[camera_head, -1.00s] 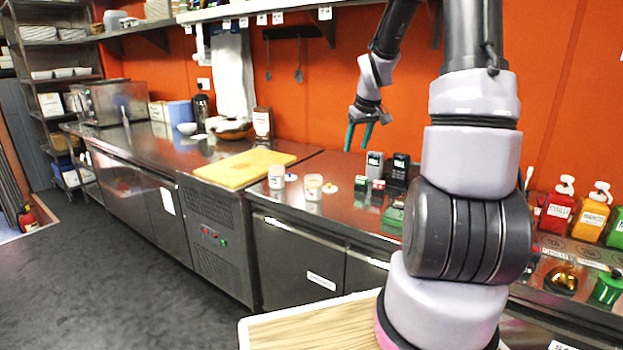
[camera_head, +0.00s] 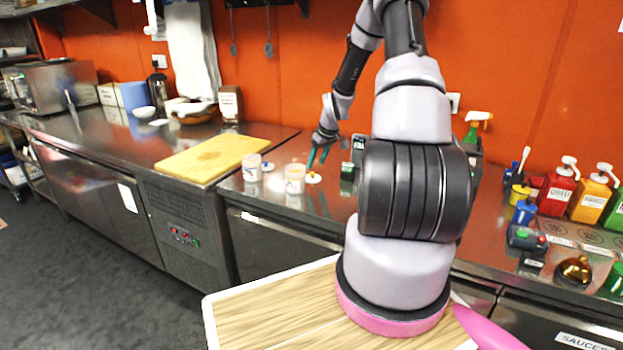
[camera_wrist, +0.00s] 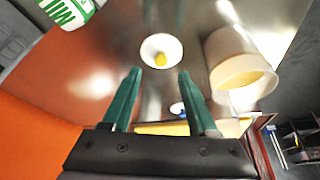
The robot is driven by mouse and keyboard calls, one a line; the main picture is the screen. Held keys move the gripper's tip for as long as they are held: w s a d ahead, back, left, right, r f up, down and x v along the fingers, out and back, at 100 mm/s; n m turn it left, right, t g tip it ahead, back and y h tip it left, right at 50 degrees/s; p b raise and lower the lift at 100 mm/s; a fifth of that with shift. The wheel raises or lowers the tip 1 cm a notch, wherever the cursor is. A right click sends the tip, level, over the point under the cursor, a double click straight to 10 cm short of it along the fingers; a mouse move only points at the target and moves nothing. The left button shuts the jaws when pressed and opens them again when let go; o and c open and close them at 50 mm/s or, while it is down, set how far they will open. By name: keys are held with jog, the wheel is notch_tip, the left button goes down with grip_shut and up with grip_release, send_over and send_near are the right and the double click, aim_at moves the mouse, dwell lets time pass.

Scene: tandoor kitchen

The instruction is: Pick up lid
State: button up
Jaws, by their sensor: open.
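A white round lid with a yellow-orange knob (camera_head: 313,178) lies on the steel counter beside a white tub (camera_head: 295,180). In the wrist view this lid (camera_wrist: 149,48) lies just beyond the fingertips, centred between them. A second white lid with a blue knob (camera_head: 268,167) lies beside another tub (camera_head: 252,168); it is partly hidden behind a finger in the wrist view. My gripper (camera_head: 317,160) has green fingers and points down, close above the yellow-knobbed lid. Its fingers (camera_wrist: 159,74) are apart with nothing between them.
A yellow cutting board (camera_head: 213,158) lies to the left. Small dark boxes (camera_head: 358,150) stand right of the lid, partly behind my arm. A tub (camera_wrist: 238,65) stands close to the lid in the wrist view. Sauce pump bottles (camera_head: 558,190) stand farther right.

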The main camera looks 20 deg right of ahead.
aim_at(312, 173)
jog(key=x, duration=0.5)
jog(key=shift+s+f, duration=0.1)
grip_shut()
